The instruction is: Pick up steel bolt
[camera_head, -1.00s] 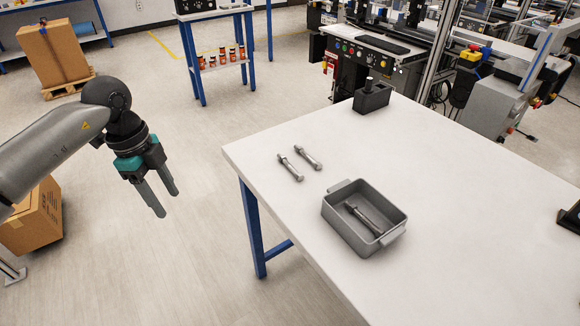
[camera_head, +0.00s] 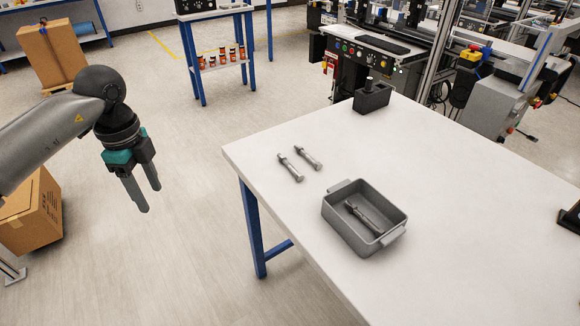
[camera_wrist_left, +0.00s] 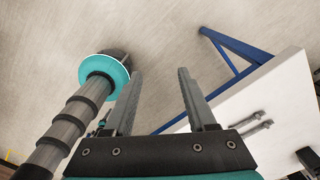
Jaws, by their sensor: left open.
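Two steel bolts lie side by side on the white table (camera_head: 440,185), a left one (camera_head: 291,168) and a right one (camera_head: 308,158). Another steel bolt (camera_head: 365,218) lies inside a grey bin (camera_head: 345,238) on the same table. My left gripper (camera_head: 150,199) is open and empty, to the left of the table and apart from it, over the floor. In the left wrist view its two fingers (camera_wrist_left: 158,95) stand apart with nothing between them. The two loose bolts also show there at the right (camera_wrist_left: 255,124). My right gripper is not in view.
A black block-shaped holder (camera_head: 371,98) stands at the table's far corner. A dark object (camera_head: 570,218) sits at the right edge. Cardboard boxes (camera_head: 32,218) stand on the floor at left. The tabletop around the two loose bolts is clear.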

